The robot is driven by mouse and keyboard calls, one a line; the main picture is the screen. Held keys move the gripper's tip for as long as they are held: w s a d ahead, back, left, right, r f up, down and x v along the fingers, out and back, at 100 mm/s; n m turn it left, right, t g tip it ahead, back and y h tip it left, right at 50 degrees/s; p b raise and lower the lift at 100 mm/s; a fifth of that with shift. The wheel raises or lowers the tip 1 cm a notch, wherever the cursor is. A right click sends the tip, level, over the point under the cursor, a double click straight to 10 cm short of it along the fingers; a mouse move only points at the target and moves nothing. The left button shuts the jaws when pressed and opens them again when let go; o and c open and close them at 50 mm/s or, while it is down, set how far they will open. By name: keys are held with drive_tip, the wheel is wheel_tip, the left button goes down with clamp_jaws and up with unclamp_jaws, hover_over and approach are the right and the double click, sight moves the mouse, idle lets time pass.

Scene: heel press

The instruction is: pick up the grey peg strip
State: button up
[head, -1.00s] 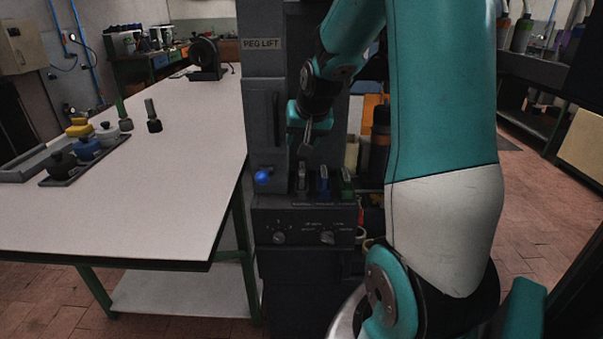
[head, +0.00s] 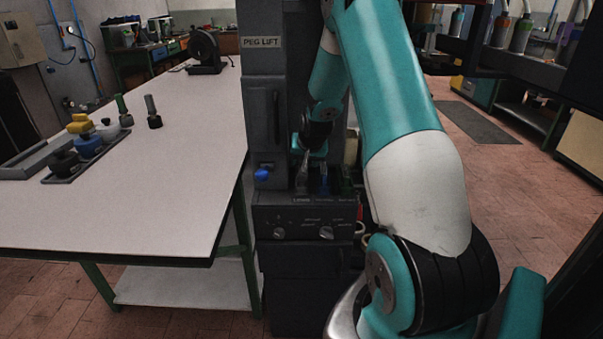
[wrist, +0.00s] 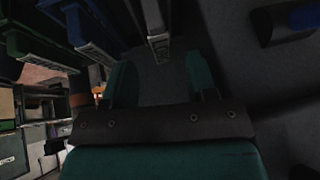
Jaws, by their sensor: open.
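The grey peg strip (wrist: 157,28) stands between the blue strip (wrist: 88,28) and the dark body of the peg lift in the wrist view. In the head view the grey strip (head: 301,184) is the leftmost in the row, partly hidden by my gripper (head: 307,160). In the wrist view my gripper (wrist: 160,78) is open, its two teal fingers apart and empty. The grey strip's end lies near the gap between the fingertips. I cannot tell whether a finger touches it.
The green strip (wrist: 28,45) is beyond the blue one. A blue knob (head: 262,174) sticks out left of the strips on the peg lift (head: 262,100). A white-topped table (head: 150,205) stands left, with a tray of coloured weights (head: 72,172) and two dark pegs.

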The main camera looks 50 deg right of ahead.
sight(302, 164)
drive_tip(key=x, duration=0.3)
drive_tip(key=shift+w+f, duration=0.1)
drive_tip(key=shift+f, duration=0.15)
drive_tip(key=shift+c, duration=0.2)
clamp_jaws()
drive_tip(key=shift+r, duration=0.1)
